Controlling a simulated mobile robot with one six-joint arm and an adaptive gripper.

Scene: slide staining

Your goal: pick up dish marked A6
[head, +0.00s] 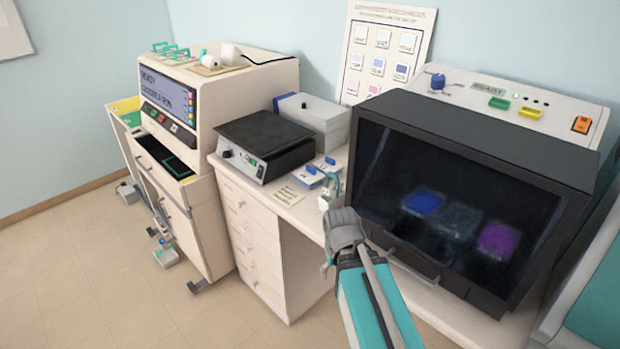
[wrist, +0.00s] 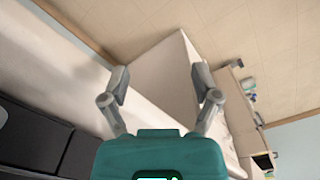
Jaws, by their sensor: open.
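I cannot make out a dish marked A6 in either view. Two small blue-topped pieces, one at the front (head: 308,174) and one behind it (head: 327,163), lie on the white counter in the head view. Their markings are too small to read. My gripper shows in the wrist view (wrist: 160,82) with its two grey fingers spread wide and nothing between them. Beyond the fingers are a pale cabinet side and the floor. In the head view my arm reaches up from the bottom, in front of the counter's edge, and the fingertips are hard to make out.
A dark-windowed cabinet (head: 455,210) fills the right of the counter. A machine with a screen (head: 190,100) is farther left. The floor (head: 90,260) at left is mostly clear.

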